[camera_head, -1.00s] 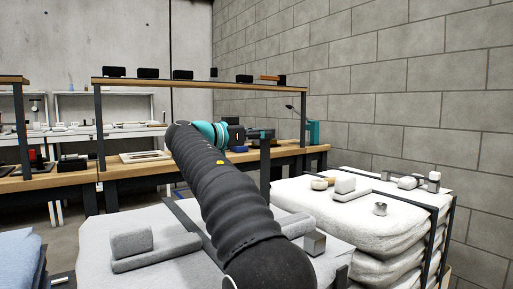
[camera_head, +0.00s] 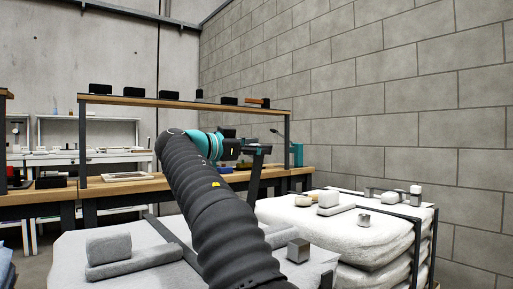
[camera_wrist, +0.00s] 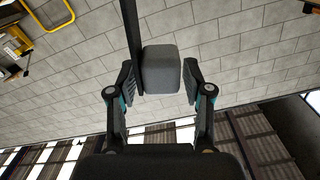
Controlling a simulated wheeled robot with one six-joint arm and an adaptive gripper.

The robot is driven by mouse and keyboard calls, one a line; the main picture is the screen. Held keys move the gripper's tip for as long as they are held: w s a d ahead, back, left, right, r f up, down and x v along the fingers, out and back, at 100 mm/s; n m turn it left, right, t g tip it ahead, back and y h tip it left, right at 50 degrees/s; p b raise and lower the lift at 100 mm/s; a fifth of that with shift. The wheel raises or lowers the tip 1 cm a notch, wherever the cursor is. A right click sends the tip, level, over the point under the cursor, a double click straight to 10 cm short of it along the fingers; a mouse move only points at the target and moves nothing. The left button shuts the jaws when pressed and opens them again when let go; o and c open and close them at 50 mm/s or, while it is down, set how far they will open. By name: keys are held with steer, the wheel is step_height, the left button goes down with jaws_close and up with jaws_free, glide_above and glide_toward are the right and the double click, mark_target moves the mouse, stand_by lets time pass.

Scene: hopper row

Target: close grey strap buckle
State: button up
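My gripper (camera_wrist: 160,82) is in the wrist view, its two fingers either side of a grey rounded block (camera_wrist: 163,70). A thin dark bar (camera_wrist: 135,30) runs along the block's left side from the top edge. A small gap seems to show by the right finger; firm contact cannot be told. In the head view my gripper (camera_head: 243,148) is at the end of my arm above the front stack, and a dark bar (camera_head: 255,178) reaches down beside it. I cannot tell for certain that block and bar are the grey buckle; its lower end is hidden.
A front pale stack (camera_head: 75,265) carries a grey block (camera_head: 108,247), a grey roll (camera_head: 135,263) and a metallic cube (camera_head: 299,250). A right stack (camera_head: 370,240) carries small objects and dark straps. A wooden bench (camera_head: 115,188) and shelf stand behind, with a block wall right.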

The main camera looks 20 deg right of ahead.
steer(key=shift+a, duration=0.1)
steer(key=v, duration=1.2)
